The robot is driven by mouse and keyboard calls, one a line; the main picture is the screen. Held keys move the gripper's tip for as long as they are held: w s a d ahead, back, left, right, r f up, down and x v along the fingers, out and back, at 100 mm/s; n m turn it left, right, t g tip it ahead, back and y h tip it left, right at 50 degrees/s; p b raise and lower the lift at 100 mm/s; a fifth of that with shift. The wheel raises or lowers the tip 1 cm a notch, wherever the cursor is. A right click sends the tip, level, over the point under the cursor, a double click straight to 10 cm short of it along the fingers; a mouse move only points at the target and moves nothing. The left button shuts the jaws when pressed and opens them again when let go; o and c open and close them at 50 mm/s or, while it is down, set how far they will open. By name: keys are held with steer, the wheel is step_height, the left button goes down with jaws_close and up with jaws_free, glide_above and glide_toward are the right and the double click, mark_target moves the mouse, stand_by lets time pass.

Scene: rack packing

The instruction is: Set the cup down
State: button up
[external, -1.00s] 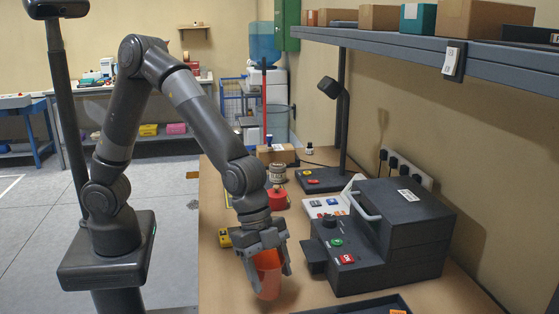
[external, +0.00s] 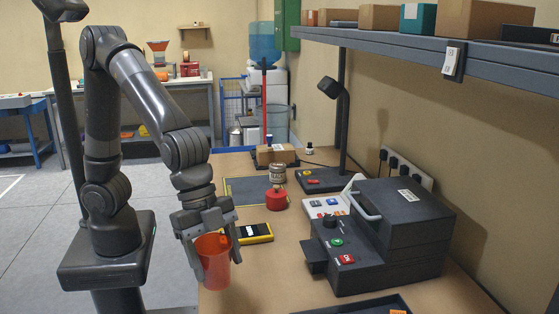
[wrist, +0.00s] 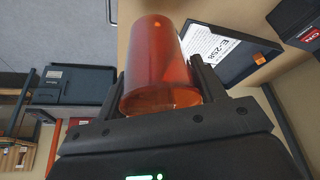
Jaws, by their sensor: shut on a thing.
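The cup (external: 213,264) is orange-red and translucent. In the external view it is upright, over the left front edge of the brown bench (external: 262,282). My gripper (external: 207,250) is shut on the cup, one finger on each side. In the wrist view the cup (wrist: 160,62) fills the space between the two fingers of my gripper (wrist: 160,85). I cannot tell whether the cup's base touches the bench.
A dark grey machine (external: 388,240) with a handle stands to the right. A yellow-framed device (external: 256,233) lies just behind the cup. A red container (external: 277,199) stands further back. A dark tray (external: 365,307) is at the front. The bench between cup and machine is clear.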

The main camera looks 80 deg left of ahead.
steer(key=w+a+n+t+y, duration=0.1)
steer(key=w+a+n, duration=0.4)
steer(key=a, duration=0.9)
steer(key=w+a+n+t+y, duration=0.1)
steer(key=w+a+n+y, duration=0.15)
steer(key=w+a, duration=0.85)
steer(key=s+a+n+y, duration=0.1)
steer(key=s+a+n, duration=0.3)
steer(key=a, duration=1)
steer(key=s+a+n+y, duration=0.1)
steer(key=s+a+n, duration=0.35)
steer(key=a, duration=0.95)
steer(key=shift+n, duration=0.3)
steer(key=shift+w+a+f, duration=0.2)
steer(key=shift+a+f, duration=1.6)
steer(key=shift+a, duration=0.1)
steer(key=shift+w+a+f, duration=0.25)
steer(key=shift+a+f, duration=1.55)
steer(key=shift+a, duration=0.05)
steer(key=shift+w+a+f, duration=0.2)
steer(key=shift+a+f, duration=1.6)
steer(key=shift+a, duration=0.1)
